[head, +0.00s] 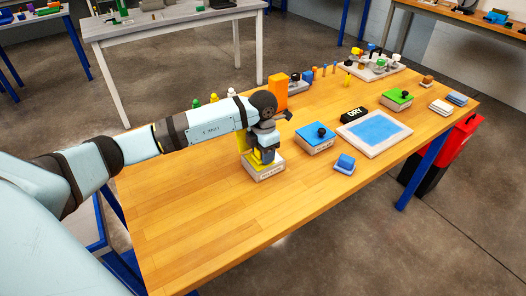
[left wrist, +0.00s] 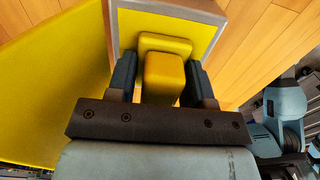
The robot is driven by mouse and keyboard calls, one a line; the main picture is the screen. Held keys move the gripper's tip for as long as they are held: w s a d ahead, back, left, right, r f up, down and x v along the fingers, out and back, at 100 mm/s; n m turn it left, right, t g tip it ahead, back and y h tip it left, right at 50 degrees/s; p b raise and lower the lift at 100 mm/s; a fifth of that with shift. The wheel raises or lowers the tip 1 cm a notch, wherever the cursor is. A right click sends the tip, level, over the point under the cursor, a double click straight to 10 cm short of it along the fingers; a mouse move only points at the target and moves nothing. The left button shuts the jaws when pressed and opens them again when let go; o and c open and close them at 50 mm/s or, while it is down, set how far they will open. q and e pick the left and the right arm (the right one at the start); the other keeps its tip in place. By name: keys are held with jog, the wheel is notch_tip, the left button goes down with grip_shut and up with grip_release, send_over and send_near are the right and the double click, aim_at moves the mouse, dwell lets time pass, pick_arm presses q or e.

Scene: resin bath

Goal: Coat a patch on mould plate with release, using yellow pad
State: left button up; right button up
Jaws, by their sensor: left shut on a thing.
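My left gripper (head: 262,154) is over a small pale-walled tray (head: 266,174) near the middle of the table. In the left wrist view the gripper (left wrist: 161,72) is shut on the yellow pad (left wrist: 163,76), with one dark finger on each side of its block. The pad's wider base is over the tray's yellow inside; I cannot tell whether it touches. The tray's grey rim (left wrist: 180,8) shows behind it. The mould plate (head: 348,136), a pale frame with a blue middle, lies flat to the right. My right gripper is not in view.
A blue lidded box (head: 313,145), small blue pad (head: 344,164) and black "DRY" sign (head: 354,114) are near the plate. A green-lidded box (head: 397,100) stands behind it. An orange block (head: 278,93) stands beyond my gripper. The front left table is clear.

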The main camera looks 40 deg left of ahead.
pick_arm(q)
jog(key=shift+r+p, duration=0.5)
jog(key=shift+r, duration=0.2)
jog(key=shift+r+p, duration=1.5)
jog(key=shift+r, duration=1.25)
